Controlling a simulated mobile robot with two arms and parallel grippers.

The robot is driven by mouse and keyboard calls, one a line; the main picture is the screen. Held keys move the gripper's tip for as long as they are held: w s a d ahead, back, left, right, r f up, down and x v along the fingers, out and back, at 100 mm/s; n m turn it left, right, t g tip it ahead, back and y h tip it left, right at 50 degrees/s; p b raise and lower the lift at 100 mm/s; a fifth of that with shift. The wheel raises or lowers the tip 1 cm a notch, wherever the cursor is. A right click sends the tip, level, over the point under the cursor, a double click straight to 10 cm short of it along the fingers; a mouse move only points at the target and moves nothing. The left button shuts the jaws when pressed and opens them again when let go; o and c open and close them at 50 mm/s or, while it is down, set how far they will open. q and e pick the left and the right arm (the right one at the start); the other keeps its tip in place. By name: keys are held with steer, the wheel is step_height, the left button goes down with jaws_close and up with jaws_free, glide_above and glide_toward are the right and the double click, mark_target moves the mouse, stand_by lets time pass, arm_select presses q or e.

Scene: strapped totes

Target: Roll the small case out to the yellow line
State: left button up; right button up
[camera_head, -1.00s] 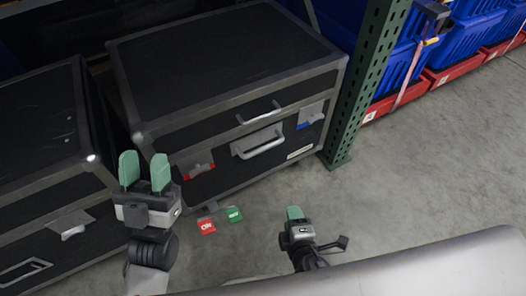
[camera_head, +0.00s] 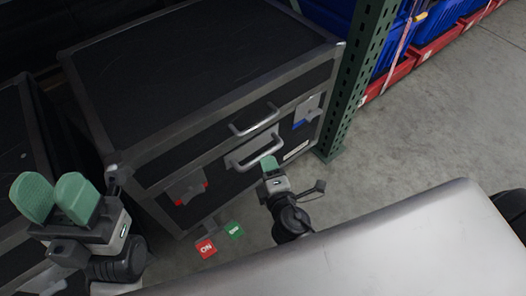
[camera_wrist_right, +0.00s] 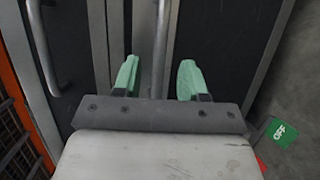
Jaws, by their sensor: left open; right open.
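A black case with grey metal edges (camera_head: 190,62) stands in the middle of the head view. Its front has an upper handle (camera_head: 254,120) and a lower handle (camera_head: 240,161). My right gripper (camera_head: 270,165) is at the lower handle. In the right wrist view its two green fingers (camera_wrist_right: 158,80) are open, with a handle bar (camera_wrist_right: 160,45) between them, not clamped. My left gripper (camera_head: 55,198) is open and empty at the left, in front of the gap beside a second black case (camera_head: 14,130). No yellow line is in view.
A red ON tab (camera_head: 206,249) and a green tab (camera_head: 234,230), marked OFF in the wrist view (camera_wrist_right: 282,133), sit low at the case front. A green rack post (camera_head: 358,75) stands close to the case's right. Grey floor (camera_head: 430,130) is clear at right.

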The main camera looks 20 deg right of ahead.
mark_target(264, 153)
steer(key=w, duration=0.2)
steer(key=w+f, duration=0.1)
steer(key=w, duration=0.2)
steer(key=shift+w+d, duration=0.15)
steer(key=shift+w, duration=0.05)
jaws_close()
